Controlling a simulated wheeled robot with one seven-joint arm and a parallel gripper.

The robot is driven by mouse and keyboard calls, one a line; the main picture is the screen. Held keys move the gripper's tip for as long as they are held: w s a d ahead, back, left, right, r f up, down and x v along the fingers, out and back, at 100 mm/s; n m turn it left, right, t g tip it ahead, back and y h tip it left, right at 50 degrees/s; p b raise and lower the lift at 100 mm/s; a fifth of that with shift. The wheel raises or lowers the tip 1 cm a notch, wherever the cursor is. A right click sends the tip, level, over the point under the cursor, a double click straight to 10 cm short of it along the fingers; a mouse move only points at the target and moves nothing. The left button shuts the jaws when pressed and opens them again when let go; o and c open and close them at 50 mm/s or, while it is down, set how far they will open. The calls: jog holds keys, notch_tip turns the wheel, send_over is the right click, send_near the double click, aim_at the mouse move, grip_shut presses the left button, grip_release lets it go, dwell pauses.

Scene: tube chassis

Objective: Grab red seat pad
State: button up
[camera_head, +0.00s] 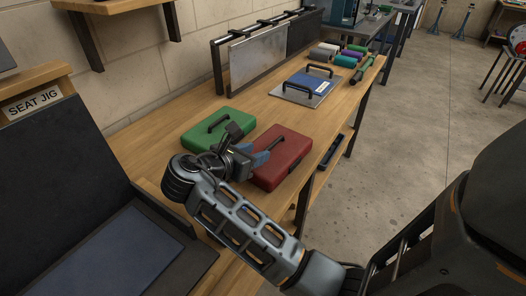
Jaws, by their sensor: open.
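The red seat pad (287,158) lies flat on the wooden workbench, with a dark handle across its top. My gripper (256,152) is just above and to the left of the pad, over its left part. Its blue-grey fingers are open and nothing shows between them. From this view I cannot tell whether the fingers touch the pad or its handle.
A green pad (217,127) with a dark handle lies to the left of the red one, partly behind my gripper. A metal plate with a blue pad (305,85) and several coloured rolls (345,60) lie farther back. The seat jig (38,102) stands at the left. Bare wood (345,97) runs along the bench's right edge.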

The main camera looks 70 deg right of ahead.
aim_at(272, 144)
jog(key=x, duration=0.7)
jog(key=shift+d+r, duration=0.1)
jog(key=shift+d, duration=0.2)
grip_shut()
